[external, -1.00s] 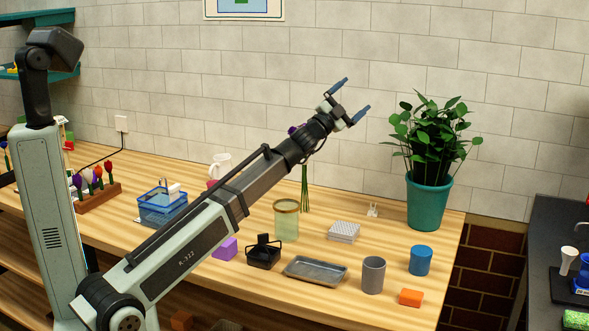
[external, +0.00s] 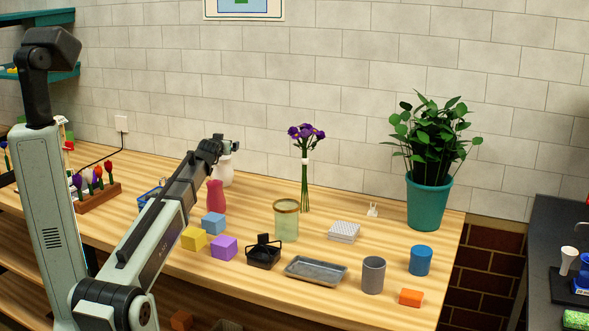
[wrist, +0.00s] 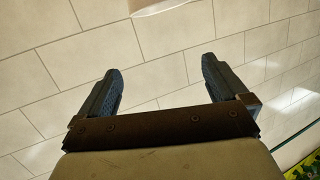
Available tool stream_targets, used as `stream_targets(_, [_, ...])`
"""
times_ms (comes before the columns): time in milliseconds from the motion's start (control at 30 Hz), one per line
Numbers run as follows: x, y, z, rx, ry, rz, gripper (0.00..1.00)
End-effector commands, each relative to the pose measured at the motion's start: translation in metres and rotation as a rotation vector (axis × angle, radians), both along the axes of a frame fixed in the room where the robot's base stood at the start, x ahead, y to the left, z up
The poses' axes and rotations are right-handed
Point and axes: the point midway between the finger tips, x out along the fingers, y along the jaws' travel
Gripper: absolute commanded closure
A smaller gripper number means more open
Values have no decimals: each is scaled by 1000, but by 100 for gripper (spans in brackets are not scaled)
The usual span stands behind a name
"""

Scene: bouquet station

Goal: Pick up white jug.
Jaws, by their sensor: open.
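The white jug (external: 226,173) stands at the back of the wooden table, behind a pink-red vase, in the external view. My gripper (external: 232,144) and wrist cover its upper part. The gripper appears close to the jug's top, but I cannot tell whether they touch. In the wrist view my gripper (wrist: 160,80) is open, with nothing between its two fingers. A pale rounded object shows at the top edge of the wrist view; I cannot tell whether it is the jug.
The pink-red vase (external: 216,195) stands just in front of the jug. Blue (external: 213,223), yellow (external: 194,239) and purple (external: 224,247) blocks lie nearer. A glass jar (external: 286,222) and purple flowers (external: 305,135) stand to the right. A blue basket (external: 149,194) is partly hidden by my arm.

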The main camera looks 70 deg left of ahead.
Motion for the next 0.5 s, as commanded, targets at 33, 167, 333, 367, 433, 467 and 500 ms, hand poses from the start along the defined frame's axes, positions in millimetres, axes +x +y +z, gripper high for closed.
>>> stream_targets(33, [-8, 4, -19, -60, -3, 14, 0])
stream_targets(167, [-15, 5, -47, -149, -3, 23, 0])
stream_targets(333, [-15, 7, -58, -184, -1, 24, 0])
stream_targets(367, [-14, 8, -59, -185, -2, 25, 0])
stream_targets(433, [-12, 12, -61, -184, -1, 24, 0])
stream_targets(467, [-11, 14, -62, -184, -1, 24, 0])
stream_targets(500, [-9, 18, -63, -184, -1, 24, 0])
